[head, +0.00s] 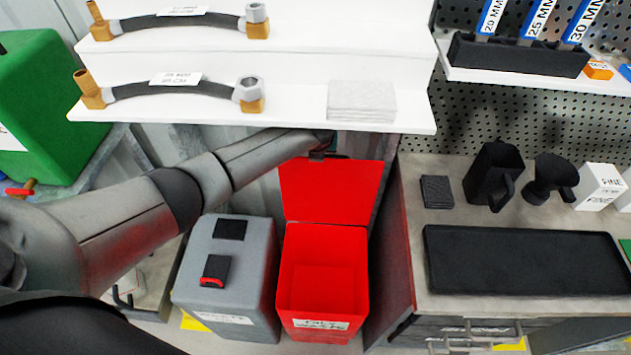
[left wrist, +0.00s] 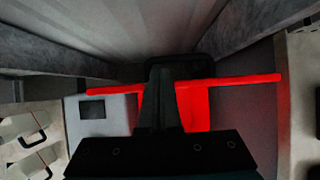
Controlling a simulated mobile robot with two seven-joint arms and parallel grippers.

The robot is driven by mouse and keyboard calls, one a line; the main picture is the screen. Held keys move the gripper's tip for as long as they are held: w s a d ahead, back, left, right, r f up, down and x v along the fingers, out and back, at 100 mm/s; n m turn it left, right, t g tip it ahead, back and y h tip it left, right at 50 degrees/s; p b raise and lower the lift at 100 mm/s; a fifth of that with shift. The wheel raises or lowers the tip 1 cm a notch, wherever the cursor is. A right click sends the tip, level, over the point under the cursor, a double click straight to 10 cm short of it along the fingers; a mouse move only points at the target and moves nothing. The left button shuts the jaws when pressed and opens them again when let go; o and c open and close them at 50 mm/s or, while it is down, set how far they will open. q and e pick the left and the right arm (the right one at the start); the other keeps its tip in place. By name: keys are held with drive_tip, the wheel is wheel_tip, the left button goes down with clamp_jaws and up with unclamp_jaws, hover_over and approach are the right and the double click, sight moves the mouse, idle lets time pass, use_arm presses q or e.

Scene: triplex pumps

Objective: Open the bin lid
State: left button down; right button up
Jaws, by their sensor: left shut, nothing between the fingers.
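The red bin (head: 322,280) stands on the floor, labelled "oily waste" on its front. Its red lid (head: 331,190) is raised upright at the back, and the empty-looking inside shows. My left arm reaches in from the left, and my left gripper (head: 322,152) is at the top edge of the lid, partly hidden under the white shelf. In the left wrist view my left gripper (left wrist: 165,95) is shut with nothing between its fingers, in front of the lid's edge (left wrist: 240,82). Whether it touches the lid is hard to tell. My right gripper is not in view.
A grey bin (head: 245,265) stands close left of the red bin. A white shelf (head: 290,115) with hoses overhangs the lid. A workbench (head: 415,250) with a black tray (head: 530,260) and black jugs borders the right side.

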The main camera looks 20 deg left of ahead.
use_arm(q)
drive_tip(key=s+d+p, duration=0.2)
drive_tip(key=s+d, duration=0.1)
drive_tip(key=s, duration=0.7)
drive_tip(key=shift+s, duration=0.25)
drive_tip(key=shift+f, duration=0.15)
